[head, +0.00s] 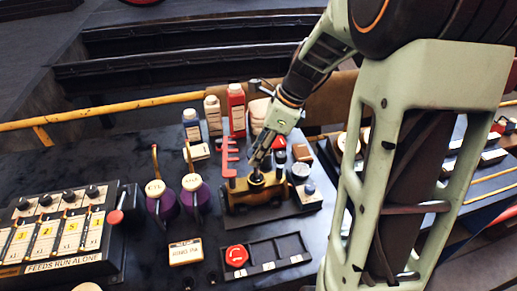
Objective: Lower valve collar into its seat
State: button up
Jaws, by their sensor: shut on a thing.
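My gripper (259,163) points down over a brass valve body (240,196) on the dark bench. Its fingers are shut on a small brass-coloured piece, which I take to be the valve collar (257,178). The collar is at the top of the brass body, and its lower part is hard to make out. I cannot tell whether it touches the seat or hangs just above it.
A red toothed piece (229,157) stands close left of the valve. Bottles, including a red one (236,110), stand behind. Two purple-based levers (196,196) are left. In front are a red button (236,256) and a white-labelled block (186,252).

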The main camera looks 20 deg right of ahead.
jog(key=shift+f, duration=0.2)
jog(key=shift+f+b, duration=0.35)
jog(key=shift+f, duration=0.15)
jog(key=shift+f, duration=0.25)
dwell(0.4)
jog(key=shift+f+b, duration=0.35)
jog(key=shift+f, duration=0.1)
jog(key=shift+f, duration=0.1)
jog(key=shift+f+b, duration=0.35)
jog(key=shift+f, duration=0.25)
jog(key=shift+f, duration=0.15)
dwell(0.4)
jog(key=shift+f+b, duration=0.35)
jog(key=shift+f, duration=0.15)
jog(key=shift+f, duration=0.35)
